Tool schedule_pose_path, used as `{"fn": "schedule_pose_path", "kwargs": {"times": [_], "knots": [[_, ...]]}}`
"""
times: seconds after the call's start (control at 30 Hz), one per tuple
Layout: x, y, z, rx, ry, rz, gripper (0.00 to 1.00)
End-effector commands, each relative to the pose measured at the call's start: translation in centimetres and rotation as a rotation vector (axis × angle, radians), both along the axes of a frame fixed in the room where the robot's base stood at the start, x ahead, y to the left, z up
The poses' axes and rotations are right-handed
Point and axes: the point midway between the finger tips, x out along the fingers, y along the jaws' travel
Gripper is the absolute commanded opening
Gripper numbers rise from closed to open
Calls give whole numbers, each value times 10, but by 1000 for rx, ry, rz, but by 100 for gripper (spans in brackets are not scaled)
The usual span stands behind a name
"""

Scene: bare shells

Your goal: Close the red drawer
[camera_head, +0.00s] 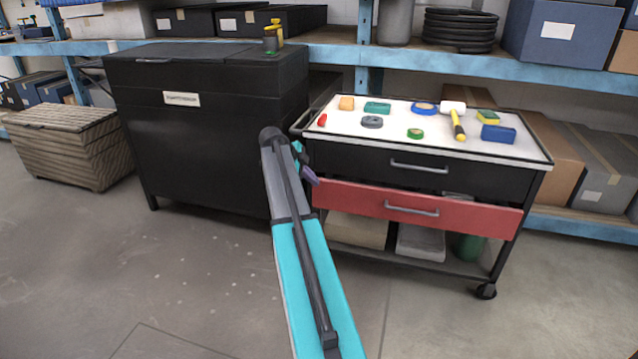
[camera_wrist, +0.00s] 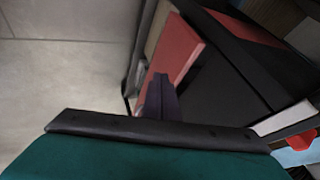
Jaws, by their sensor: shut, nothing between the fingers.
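The red drawer (camera_head: 365,199) is the lower drawer of a black wheeled tool cart and has a grey bar handle (camera_head: 412,209). Its front stands out a little from the black drawer (camera_head: 350,160) above, with a dark gap between them. The red front also shows in the wrist view (camera_wrist: 178,50). My gripper (camera_head: 309,177) is at the left end of the red drawer, near its upper left corner. In the wrist view my gripper's fingers (camera_wrist: 161,92) are together and empty, in front of the red panel. I cannot tell whether they touch it.
The cart's white top (camera_head: 390,137) holds several small tools and blocks. A black cabinet (camera_head: 210,150) stands left of the cart, and a wooden crate (camera_head: 75,145) is further left. Shelving runs behind. The grey floor (camera_head: 180,270) in front is clear.

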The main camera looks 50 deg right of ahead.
Motion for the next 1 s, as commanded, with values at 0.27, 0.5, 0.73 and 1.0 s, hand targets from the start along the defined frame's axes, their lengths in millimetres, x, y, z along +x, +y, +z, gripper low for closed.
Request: {"fn": "schedule_pose_path", "kwargs": {"times": [0.27, 0.5, 0.73, 1.0], "knots": [[4, 20, 27, 0, 0, 0, 0], [5, 23, 31, 0, 1, -1, 0], [5, 23, 30, 1, 1, 0, 8], [7, 44, 2, 35, 48, 76, 29]]}}
